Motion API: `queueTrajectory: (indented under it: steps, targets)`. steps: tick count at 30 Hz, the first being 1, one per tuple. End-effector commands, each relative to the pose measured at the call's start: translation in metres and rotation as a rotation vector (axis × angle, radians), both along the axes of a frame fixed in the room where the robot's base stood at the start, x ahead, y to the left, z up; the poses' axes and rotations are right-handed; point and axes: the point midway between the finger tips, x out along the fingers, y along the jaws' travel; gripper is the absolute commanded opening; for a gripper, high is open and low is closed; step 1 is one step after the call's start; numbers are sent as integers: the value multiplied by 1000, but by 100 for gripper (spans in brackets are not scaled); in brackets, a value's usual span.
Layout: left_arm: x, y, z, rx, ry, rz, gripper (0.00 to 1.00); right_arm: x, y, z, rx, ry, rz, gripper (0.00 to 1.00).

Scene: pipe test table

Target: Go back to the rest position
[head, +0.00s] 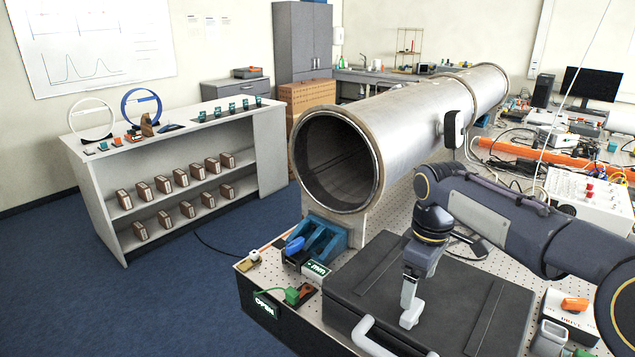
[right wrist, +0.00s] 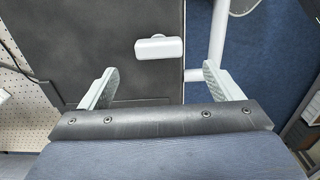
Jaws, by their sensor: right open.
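My right arm comes in from the right in the head view. Its gripper (head: 410,310) points down over the lid of a black case (head: 455,290). In the right wrist view the same gripper (right wrist: 160,78) has its two grey fingers wide apart with nothing between them. The dark case surface (right wrist: 105,35) shows beyond the fingers, with a pale block (right wrist: 160,48) on it. I cannot tell the height of the fingertips above the lid. My left gripper is in neither view.
A large metal pipe (head: 420,115) lies behind the case on the perforated table. A blue clamp (head: 318,238) stands at its near end. A pale handle (head: 372,338) sticks out at the case's front. A white shelf unit (head: 100,190) stands left, across clear blue floor (head: 170,290).

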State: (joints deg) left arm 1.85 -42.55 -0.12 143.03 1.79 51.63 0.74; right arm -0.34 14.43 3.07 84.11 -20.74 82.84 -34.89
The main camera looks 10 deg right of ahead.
Motion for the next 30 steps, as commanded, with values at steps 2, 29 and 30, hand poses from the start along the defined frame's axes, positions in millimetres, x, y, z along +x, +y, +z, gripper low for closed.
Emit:
queueTrajectory:
  steps: [2, 29, 30]
  targets:
    - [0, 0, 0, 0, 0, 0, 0, -12, 0, 4, 16, -21, -33, 85]
    - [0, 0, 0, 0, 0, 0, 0, -219, 73, -55, 523, -318, -837, 85]
    - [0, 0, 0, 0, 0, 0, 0, -219, 73, -55, 523, -318, -837, 85]
